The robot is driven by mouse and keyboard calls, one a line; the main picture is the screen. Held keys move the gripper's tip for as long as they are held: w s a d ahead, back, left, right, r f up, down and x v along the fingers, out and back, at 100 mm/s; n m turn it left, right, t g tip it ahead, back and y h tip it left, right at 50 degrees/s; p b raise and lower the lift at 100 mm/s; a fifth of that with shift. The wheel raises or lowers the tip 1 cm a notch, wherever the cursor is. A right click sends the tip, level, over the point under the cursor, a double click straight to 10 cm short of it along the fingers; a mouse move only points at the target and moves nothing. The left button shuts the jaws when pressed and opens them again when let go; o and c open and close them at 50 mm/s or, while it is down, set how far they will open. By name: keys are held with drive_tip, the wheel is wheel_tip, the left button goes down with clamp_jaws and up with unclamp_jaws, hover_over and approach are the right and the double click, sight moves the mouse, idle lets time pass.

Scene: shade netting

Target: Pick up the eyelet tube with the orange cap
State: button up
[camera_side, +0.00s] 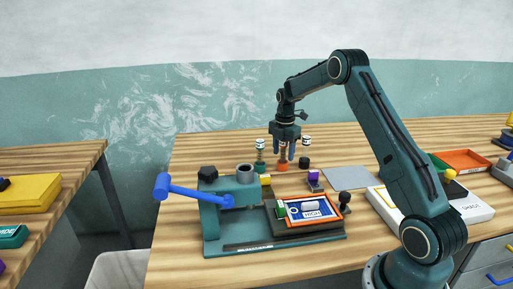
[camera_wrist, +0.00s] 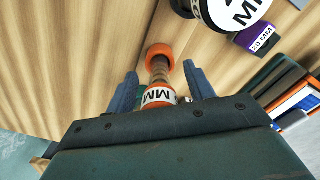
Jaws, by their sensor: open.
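The eyelet tube with the orange cap stands on the table in the side view (camera_side: 283,166), its orange end at the bottom. In the wrist view its orange end (camera_wrist: 159,52), brownish body and white "MM" label with an orange band (camera_wrist: 158,97) lie between my fingers. My gripper (camera_side: 284,151) points down over the tube, with its blue fingers on either side. In the wrist view my gripper (camera_wrist: 160,72) is open, with gaps showing between the tube and both fingers. The side view hides the tube's upper part behind the fingers.
A purple block (camera_side: 314,182) is in front. A teal press with a blue handle (camera_side: 178,187) occupies the table's front. A grey mat (camera_side: 346,178) lies right.

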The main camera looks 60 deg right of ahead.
idle(0.4)
drive_tip(key=c, duration=1)
drive_tip(key=shift+c, duration=0.2)
wheel_tip(320, 180, up, 20)
drive_tip(key=shift+c, duration=0.2)
drive_tip(key=shift+a, duration=0.1)
idle(0.4)
drive_tip(key=s+a+r+n, duration=0.2)
drive_tip(key=a+n, duration=0.1)
drive_tip(key=a, duration=0.7)
drive_tip(key=s+a+r+n, duration=0.1)
drive_tip(key=s+a+n, duration=0.1)
drive_tip(key=a, duration=0.9)
drive_tip(key=s+a+r+n, duration=0.2)
drive_tip(key=s+a+n, duration=0.1)
drive_tip(key=a, duration=0.7)
drive_tip(key=shift+a+r+n, duration=0.25)
drive_tip(key=shift+r+n, duration=0.05)
drive_tip(key=shift+n, duration=0.2)
drive_tip(key=shift+s, duration=0.1)
